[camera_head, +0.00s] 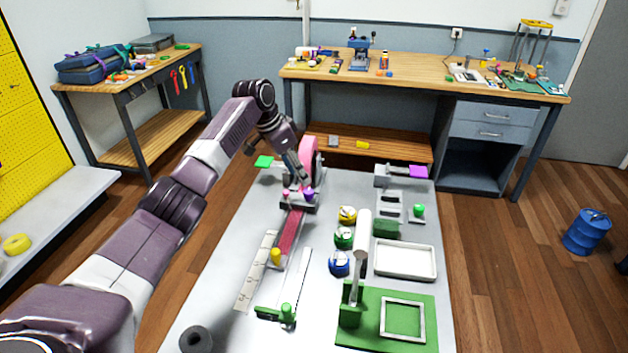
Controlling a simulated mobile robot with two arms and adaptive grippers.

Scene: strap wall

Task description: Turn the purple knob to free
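The purple knob (309,196) is small and sits on a strap device (299,207) at the far left part of the grey table. A pink wheel (308,158) stands upright behind it, and a dark pink strap (290,233) runs from the device toward the front. My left gripper (304,183) reaches down from the upper left, right at the knob. Its fingers are small and partly merge with the device, so I cannot tell whether they touch or grip the knob. My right gripper is not in view.
A purple block (418,171) lies far right.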

